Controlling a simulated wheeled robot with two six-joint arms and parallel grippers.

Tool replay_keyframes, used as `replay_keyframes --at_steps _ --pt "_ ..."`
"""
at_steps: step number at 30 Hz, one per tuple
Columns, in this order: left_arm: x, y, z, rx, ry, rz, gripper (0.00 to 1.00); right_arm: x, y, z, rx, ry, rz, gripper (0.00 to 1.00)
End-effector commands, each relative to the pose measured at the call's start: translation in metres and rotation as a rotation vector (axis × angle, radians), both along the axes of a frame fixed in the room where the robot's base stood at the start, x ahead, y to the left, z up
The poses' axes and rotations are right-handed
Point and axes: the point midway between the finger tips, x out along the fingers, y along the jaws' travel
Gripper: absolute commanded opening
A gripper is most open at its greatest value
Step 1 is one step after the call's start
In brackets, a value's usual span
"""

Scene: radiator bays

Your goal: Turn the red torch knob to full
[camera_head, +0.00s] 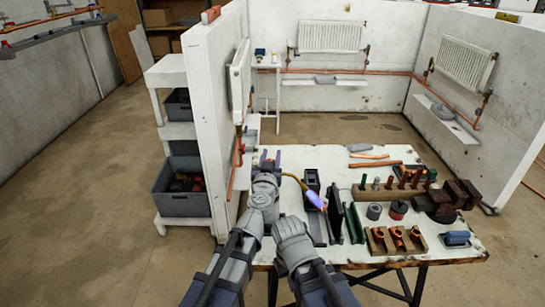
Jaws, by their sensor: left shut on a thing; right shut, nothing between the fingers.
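The torch shows mainly by its thin curved brass neck (292,179), which reaches right from my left gripper. A blue and violet flame (315,197) with an orange tip burns at its end, so it is lit. My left gripper (268,168) is shut on the torch near the left end of the white bench (345,183). Most of the torch body is hidden by the gripper and arm. I cannot make out the red knob. My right gripper (288,222) is shut and empty, below and slightly right of the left gripper.
A wooden rack (390,194) with copper fittings, a red-topped tin (398,209) and brown blocks (460,194) fill the bench's right side. A white partition (210,110) stands close on the left. Copper pipes (375,165) lie behind.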

Motion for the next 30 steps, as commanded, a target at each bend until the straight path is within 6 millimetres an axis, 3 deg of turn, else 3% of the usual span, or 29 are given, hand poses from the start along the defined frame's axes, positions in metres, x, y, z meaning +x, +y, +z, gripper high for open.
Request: replay_keyframes --at_steps 18,19,26,30 --pt "0.0005 0.0014 0.0 0.001 0.0 0.035 0.0 0.0 0.0 0.0 0.0 0.0 0.0 0.0" --pt "0.0005 0.0014 0.0 0.001 0.0 0.035 0.42 0.0 0.0 0.0 0.0 0.0 0.0 0.0" --pt "0.0005 0.0014 0.0 0.0 0.0 0.034 0.68 0.0 0.0 0.0 0.0 0.0 0.0 0.0" --pt "0.0004 0.0013 0.0 0.0 0.0 0.034 0.7 0.0 0.0 0.0 0.0 0.0 0.0 0.0"
